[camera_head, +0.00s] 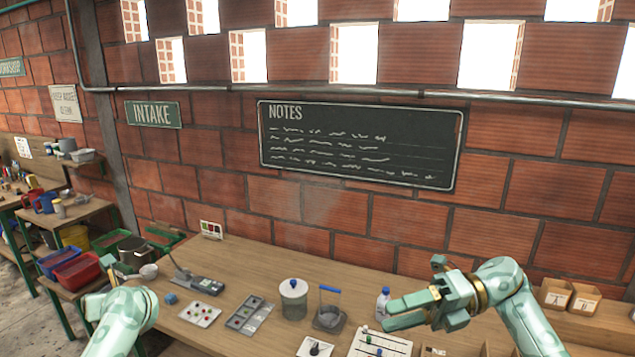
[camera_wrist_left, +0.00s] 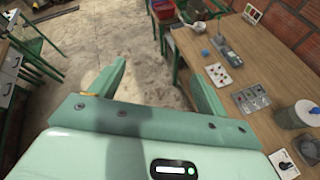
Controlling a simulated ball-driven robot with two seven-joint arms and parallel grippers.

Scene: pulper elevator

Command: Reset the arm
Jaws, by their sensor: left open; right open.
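My right arm (camera_head: 505,285) comes in from the right in the head view, pale green with brown joint bands. Its gripper (camera_head: 412,290) is open and empty, held above the right part of the wooden bench, its fingers pointing left. My left arm (camera_head: 122,312) shows at the lower left of the head view, beside the bench's left end; its gripper is mostly hidden there. In the left wrist view the left gripper (camera_wrist_left: 155,87) is open, with nothing between its two fingers and bare concrete floor beyond them.
The bench (camera_head: 225,258) carries a lidded jar (camera_head: 293,298), a blue-handled container (camera_head: 328,315), a metal tray (camera_head: 250,315), a white button card (camera_head: 200,313) and a white bottle (camera_head: 382,303) near the right gripper. Red and blue bins (camera_head: 77,272) stand left. A brick wall closes the back.

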